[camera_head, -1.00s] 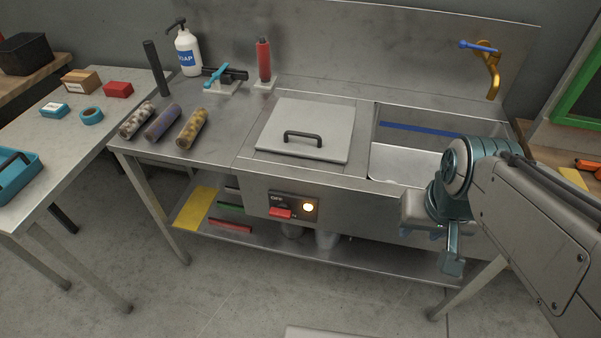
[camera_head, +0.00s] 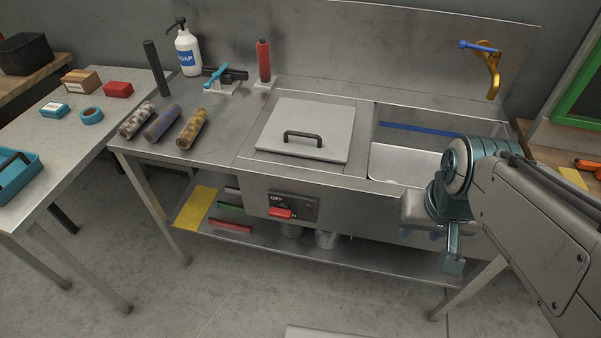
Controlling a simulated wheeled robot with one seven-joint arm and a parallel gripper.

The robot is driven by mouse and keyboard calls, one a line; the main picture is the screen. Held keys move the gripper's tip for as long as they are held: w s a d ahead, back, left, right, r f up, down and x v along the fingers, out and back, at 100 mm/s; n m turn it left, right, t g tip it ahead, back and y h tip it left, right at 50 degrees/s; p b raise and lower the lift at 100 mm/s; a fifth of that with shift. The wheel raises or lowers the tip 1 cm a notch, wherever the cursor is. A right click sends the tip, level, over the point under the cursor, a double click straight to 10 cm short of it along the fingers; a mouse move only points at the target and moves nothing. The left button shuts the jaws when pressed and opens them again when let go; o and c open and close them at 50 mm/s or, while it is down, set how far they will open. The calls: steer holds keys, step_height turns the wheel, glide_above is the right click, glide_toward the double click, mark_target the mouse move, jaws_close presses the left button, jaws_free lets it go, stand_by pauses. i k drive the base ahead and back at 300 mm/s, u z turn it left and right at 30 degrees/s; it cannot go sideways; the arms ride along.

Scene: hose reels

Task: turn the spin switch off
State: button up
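The spin switch is a red lever (camera_head: 281,213) on a dark panel (camera_head: 308,207) on the front of the steel sink unit, below the lidded section. "OFF" is printed at the panel's upper left, and the lever sits below it. The round lamp (camera_head: 308,207) on the panel's right is dark. My gripper (camera_head: 431,246) hangs in front of the unit, well right of the switch and apart from it. Its fingers look spread, with nothing seen between them; the far finger is partly hidden.
A grey lid with a black handle (camera_head: 303,137) covers the left basin; the right basin (camera_head: 405,163) is open beneath a brass tap (camera_head: 491,75). A lower shelf (camera_head: 270,249) runs beneath the switch. The space between gripper and panel looks clear.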

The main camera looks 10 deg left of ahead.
mark_target(283, 210)
steer(key=u, duration=0.55)
steer(key=k, duration=1.3)
steer(key=z, duration=0.2)
steer(key=i, duration=0.6)
steer(key=z, duration=0.75)
steer(key=i, duration=0.6)
steer(key=u, duration=0.75)
steer(key=i, duration=0.6)
steer(key=u, duration=0.75)
